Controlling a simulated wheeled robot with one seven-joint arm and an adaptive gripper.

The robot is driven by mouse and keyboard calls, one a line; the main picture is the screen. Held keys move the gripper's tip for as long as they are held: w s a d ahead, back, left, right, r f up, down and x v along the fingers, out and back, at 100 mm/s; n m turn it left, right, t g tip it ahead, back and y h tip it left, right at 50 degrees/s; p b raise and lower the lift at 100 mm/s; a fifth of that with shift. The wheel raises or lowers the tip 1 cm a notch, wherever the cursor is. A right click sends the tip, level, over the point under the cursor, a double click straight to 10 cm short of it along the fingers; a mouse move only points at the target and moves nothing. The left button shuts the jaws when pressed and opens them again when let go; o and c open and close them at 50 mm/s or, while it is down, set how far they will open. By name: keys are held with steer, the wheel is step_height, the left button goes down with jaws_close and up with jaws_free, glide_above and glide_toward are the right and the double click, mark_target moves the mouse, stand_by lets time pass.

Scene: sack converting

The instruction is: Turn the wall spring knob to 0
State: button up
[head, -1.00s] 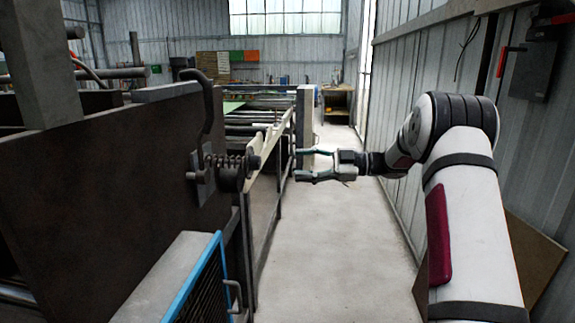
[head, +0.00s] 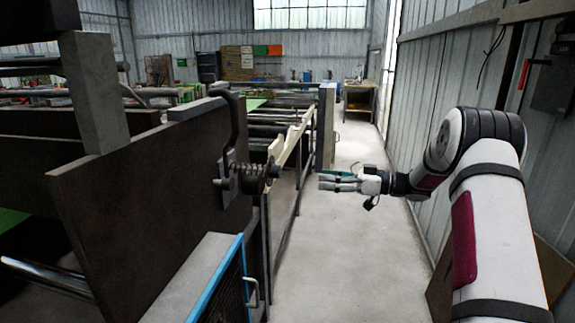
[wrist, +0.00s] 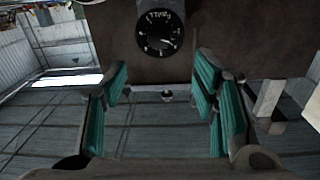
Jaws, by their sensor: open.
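The wall spring knob (head: 272,171) is a dark round knob at the end of a coiled spring on the side of the brown panel in the head view. In the wrist view a black round dial (wrist: 160,33) with white marks faces me at the top centre. A white mark sits toward its lower right; its figures are too small to read. My gripper (head: 325,181) is to the right of the knob, apart from it, with its fingers pointing left. In the wrist view its teal fingers (wrist: 162,84) are spread wide with nothing between them, and the dial shows beyond them.
A dark bent lever (head: 234,115) rises beside the spring. The large brown panel (head: 150,190) fills the left. A blue-edged guard (head: 218,280) stands in front, below the knob. The pale floor aisle (head: 345,250) is clear. A corrugated wall (head: 440,75) is at the right.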

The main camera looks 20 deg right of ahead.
mark_target(280, 173)
steer(key=shift+m, duration=0.4)
steer(key=p+x, duration=0.1)
steer(key=x, duration=1.2)
steer(key=shift+w+a, duration=0.3)
steer(key=shift+f, duration=0.1)
steer(key=c, duration=1.2)
